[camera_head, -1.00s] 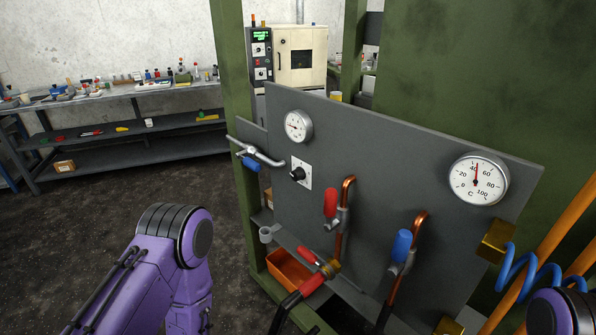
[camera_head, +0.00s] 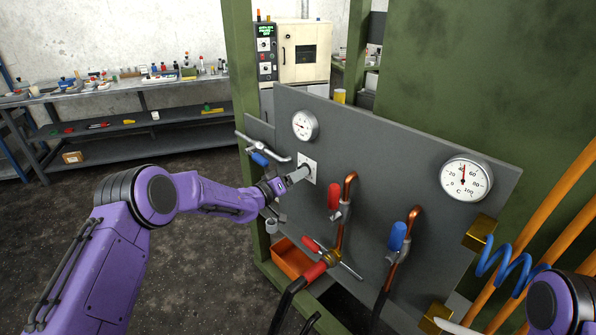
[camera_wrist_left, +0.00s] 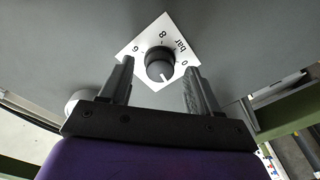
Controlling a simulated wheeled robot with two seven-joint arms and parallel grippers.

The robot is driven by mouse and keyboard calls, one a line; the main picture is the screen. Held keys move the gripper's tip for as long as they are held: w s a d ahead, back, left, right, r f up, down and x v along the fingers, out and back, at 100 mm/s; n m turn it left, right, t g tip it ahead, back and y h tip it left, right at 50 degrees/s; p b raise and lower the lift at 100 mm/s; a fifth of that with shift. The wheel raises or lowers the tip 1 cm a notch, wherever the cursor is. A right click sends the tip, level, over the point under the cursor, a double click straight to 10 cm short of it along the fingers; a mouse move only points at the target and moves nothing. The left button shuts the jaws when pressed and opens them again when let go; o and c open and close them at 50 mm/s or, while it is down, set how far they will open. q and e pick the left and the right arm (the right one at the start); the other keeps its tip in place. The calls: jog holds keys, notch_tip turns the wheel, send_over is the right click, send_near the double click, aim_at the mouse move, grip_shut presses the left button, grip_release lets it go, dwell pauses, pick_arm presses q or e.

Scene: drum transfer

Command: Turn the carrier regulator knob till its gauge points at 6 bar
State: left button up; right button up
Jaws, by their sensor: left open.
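The black regulator knob (camera_wrist_left: 160,66) sits on a white square scale plate (camera_wrist_left: 163,29) with bar marks, seen turned in the left wrist view. Its white pointer line faces the lower edge of that view. My left gripper (camera_wrist_left: 158,75) is open, with one finger on each side of the knob; I cannot tell whether they touch it. In the head view the left gripper (camera_head: 296,177) is in front of the plate (camera_head: 311,165) and hides the knob. The small round gauge (camera_head: 305,125) is above the plate; its reading is too small to tell. My right gripper is out of view.
The grey panel (camera_head: 400,160) also carries a temperature gauge (camera_head: 466,178), a red-handled valve (camera_head: 334,197) and a blue-handled valve (camera_head: 398,237). A metal tee handle (camera_head: 264,148) juts out left of the plate. An orange bin (camera_head: 292,260) is below.

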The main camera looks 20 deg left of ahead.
pick_arm(q)
jog(key=shift+x, duration=0.85)
jog(key=c, duration=1)
jog(key=shift+c, duration=0.2)
